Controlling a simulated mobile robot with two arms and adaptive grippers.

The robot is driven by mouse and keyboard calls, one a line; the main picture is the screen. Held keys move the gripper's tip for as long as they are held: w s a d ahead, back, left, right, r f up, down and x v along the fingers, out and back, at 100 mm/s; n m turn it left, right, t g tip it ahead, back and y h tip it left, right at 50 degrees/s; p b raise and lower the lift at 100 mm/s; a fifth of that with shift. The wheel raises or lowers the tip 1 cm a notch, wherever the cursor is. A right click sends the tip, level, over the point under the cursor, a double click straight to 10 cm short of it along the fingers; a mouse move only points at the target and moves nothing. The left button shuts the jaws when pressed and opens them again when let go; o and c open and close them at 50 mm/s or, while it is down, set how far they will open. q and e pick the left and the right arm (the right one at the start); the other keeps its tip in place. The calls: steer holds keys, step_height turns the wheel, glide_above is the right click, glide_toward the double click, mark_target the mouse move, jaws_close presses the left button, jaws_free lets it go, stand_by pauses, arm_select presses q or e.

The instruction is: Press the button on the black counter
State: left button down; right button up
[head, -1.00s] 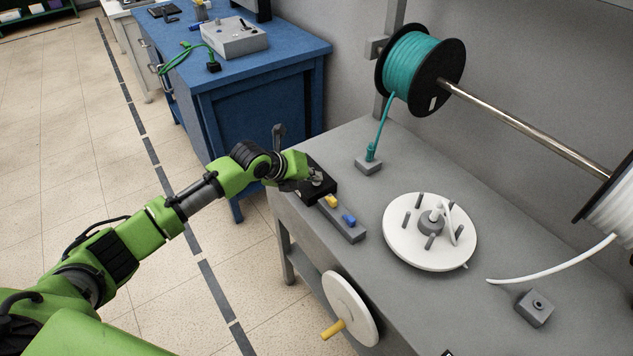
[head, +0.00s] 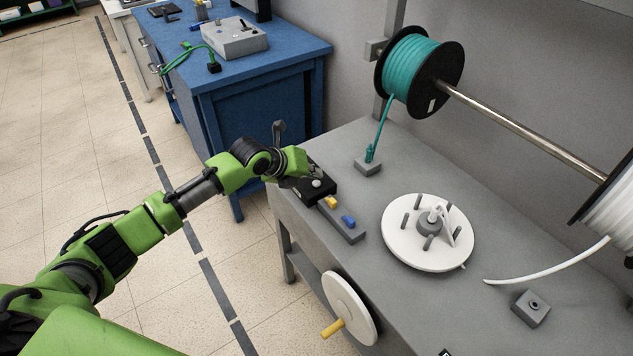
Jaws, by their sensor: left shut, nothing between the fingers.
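The black counter (head: 322,194) is a small dark box on the left edge of the grey bench. A round, pale button (head: 317,183) shows on its top. My left gripper (head: 301,181) is shut and empty, at the left side of the counter and just beside the button. Part of the counter is hidden behind the gripper, and I cannot tell whether the fingers touch it. My right gripper is not in view.
A white disc with pegs (head: 398,252) sits on the grey bench (head: 430,320). A teal spool (head: 412,66) hangs behind. A blue cabinet (head: 262,125) stands at the back left.

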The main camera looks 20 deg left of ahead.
mark_target(314, 184)
arm_select(q)
step_height(314, 184, up, 5)
steer(key=p, duration=0.3)
steer(key=shift+f, duration=0.15)
stand_by(0.5)
